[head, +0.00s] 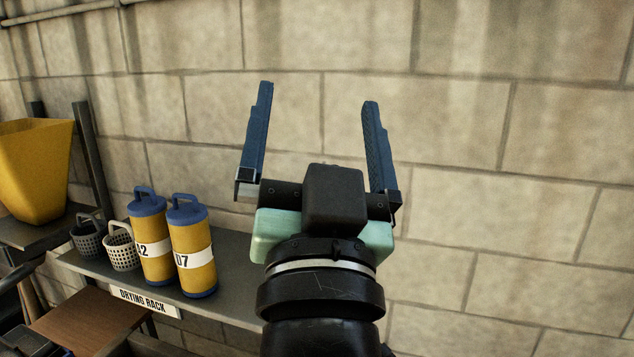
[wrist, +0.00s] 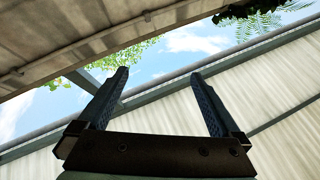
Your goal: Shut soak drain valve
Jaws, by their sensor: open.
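My gripper (head: 316,100) points upward in front of the block wall in the head view. Its two blue fingers stand wide apart with nothing between them. In the wrist view the open fingers (wrist: 158,82) point up towards roof beams and sky. No soak drain valve can be made out in either view.
A shelf labelled drying rack (head: 238,298) stands at the lower left. It holds two yellow canisters with blue lids, one marked D7 (head: 193,247), and small baskets (head: 121,246). A yellow bin (head: 35,165) is at the far left. A block wall (head: 500,220) fills the background.

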